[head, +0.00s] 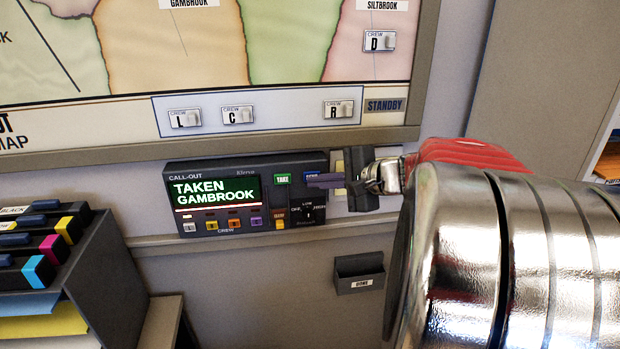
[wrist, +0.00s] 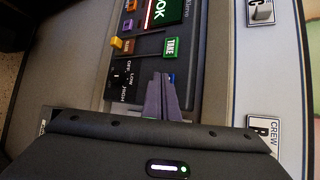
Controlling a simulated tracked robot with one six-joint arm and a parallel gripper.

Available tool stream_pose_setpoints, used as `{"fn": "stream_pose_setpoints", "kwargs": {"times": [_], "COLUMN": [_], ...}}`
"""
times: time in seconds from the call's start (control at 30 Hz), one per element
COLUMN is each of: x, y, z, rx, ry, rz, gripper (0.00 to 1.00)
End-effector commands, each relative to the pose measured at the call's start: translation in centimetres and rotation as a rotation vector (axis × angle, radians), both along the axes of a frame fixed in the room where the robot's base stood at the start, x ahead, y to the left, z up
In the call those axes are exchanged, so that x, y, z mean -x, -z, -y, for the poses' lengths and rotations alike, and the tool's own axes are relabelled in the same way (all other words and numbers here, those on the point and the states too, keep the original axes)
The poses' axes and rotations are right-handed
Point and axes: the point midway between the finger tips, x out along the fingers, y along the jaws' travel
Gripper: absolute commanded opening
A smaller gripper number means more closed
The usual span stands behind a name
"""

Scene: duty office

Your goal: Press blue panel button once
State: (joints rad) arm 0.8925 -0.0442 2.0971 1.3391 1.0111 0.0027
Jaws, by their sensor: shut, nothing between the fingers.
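The dark call-out panel (head: 222,165) is mounted on the wall below the map. Its screen reads "TAKEN GAMBROOK". The blue button (head: 311,174) is at the panel's upper right, right of the green TAKE button (head: 283,179). Its label is mostly hidden. My gripper (head: 314,182) is shut and empty, with its fingertips in front of or at the blue button's lower edge. In the wrist view only a sliver of the blue button (wrist: 173,77) shows beside the fingertips (wrist: 160,80). I cannot tell whether they touch it.
A rotary knob (head: 308,213) marked OFF, LOW and HIGH sits just below my fingers. A row of small coloured crew buttons (head: 233,224) is at lower left. A small DONE bin (head: 360,278) hangs below. Crew tags (head: 338,110) sit on the board above.

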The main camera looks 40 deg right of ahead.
Motion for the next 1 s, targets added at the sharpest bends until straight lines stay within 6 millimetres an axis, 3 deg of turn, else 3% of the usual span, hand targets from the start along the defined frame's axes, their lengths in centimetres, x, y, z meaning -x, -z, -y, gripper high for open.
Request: {"fn": "stream_pose_setpoints", "kwargs": {"times": [0.67, 1.0], "x": [-0.3, 0.8], "y": [0.0, 0.0], "z": [0.1, -0.4], "rx": [0.0, 0.001], "ry": [0.0, 0.0], "rz": [0.0, 0.001], "gripper": [0.0, 0.0]}}
